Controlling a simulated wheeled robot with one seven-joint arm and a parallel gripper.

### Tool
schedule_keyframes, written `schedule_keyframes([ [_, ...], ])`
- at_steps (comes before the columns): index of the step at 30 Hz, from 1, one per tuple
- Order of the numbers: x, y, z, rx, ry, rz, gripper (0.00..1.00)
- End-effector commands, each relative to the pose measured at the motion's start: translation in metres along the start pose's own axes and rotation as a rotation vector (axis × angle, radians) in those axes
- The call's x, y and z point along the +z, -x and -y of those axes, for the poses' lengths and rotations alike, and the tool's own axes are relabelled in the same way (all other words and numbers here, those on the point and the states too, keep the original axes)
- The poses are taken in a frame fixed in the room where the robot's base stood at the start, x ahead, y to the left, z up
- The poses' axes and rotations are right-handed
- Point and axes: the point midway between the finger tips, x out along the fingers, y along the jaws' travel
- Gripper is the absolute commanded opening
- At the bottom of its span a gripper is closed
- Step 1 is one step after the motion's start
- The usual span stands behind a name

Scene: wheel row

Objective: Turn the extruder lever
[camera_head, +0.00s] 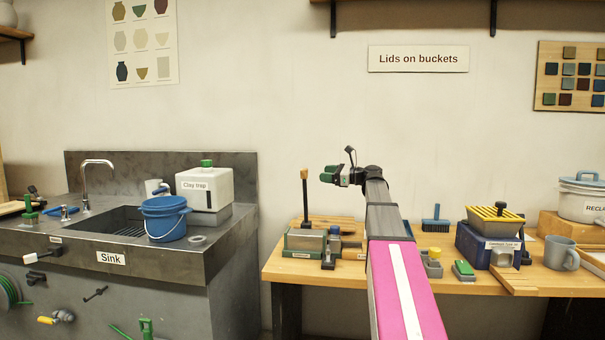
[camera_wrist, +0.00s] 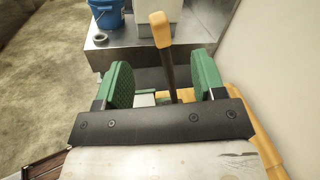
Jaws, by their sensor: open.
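The extruder lever (camera_head: 304,195) stands upright from the green and grey extruder (camera_head: 305,241) at the left end of the wooden table. It has a dark shaft and a tan wooden handle. In the wrist view the lever (camera_wrist: 161,32) shows between and beyond the two green finger pads, apart from both. My gripper (camera_head: 325,174) is open and empty, just right of the lever in the head view. It also shows in the wrist view (camera_wrist: 163,84). Most of the extruder body is hidden behind my gripper in the wrist view.
A steel sink unit (camera_head: 228,248) with a blue bucket (camera_head: 164,218) and a clay trap (camera_head: 205,188) stands left of the table. A blue brush (camera_head: 435,224), a blue box with a yellow top (camera_head: 490,240) and a mug (camera_head: 562,254) are on the table's right side.

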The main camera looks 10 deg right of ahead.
Motion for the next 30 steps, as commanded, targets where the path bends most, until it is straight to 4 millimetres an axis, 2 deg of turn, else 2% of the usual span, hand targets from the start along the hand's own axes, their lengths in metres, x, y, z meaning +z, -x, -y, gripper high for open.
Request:
schedule_keyframes([
  [15, -0.001, -0.083, 0.001, 0.001, 0.001, -0.001, 0.63],
  [21, -0.001, -0.099, 0.0, 0.0, 0.001, -0.002, 0.63],
  [30, -0.001, -0.102, 0.0, -0.001, 0.001, -0.002, 0.63],
])
